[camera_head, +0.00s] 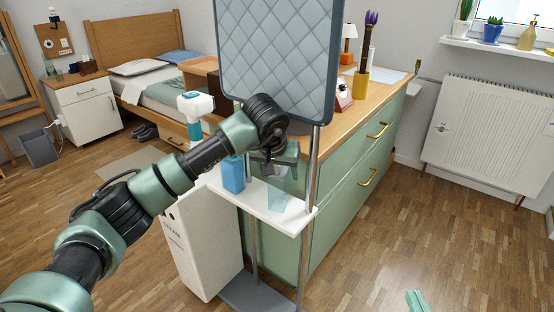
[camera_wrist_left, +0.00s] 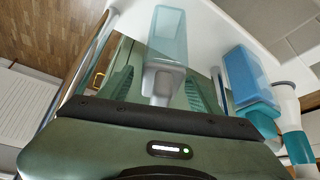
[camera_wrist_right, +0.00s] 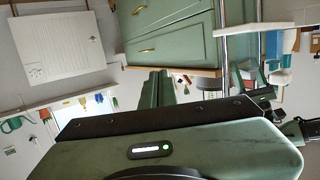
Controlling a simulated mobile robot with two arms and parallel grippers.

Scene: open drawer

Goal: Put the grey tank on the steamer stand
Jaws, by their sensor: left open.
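The grey tank, a see-through container with a grey cap (camera_head: 280,190), stands upright on the white shelf (camera_head: 285,222) of the steamer stand in the head view. It also shows in the left wrist view, with its grey cap (camera_wrist_left: 160,82) between my fingers. My left gripper (camera_head: 276,158) is open, its fingers on either side of the cap with gaps visible. A blue tank (camera_head: 233,176) stands on the same shelf to the left. My right gripper (camera_head: 417,301) shows only its tips at the bottom of the head view; its fingers (camera_wrist_right: 157,88) are together and empty.
The stand's quilted grey board (camera_head: 280,50) and metal poles rise close to my left arm. A green drawer cabinet (camera_head: 350,165) stands behind, its drawers shut. A white steamer box (camera_head: 205,250) is beside the stand. The floor to the right is clear.

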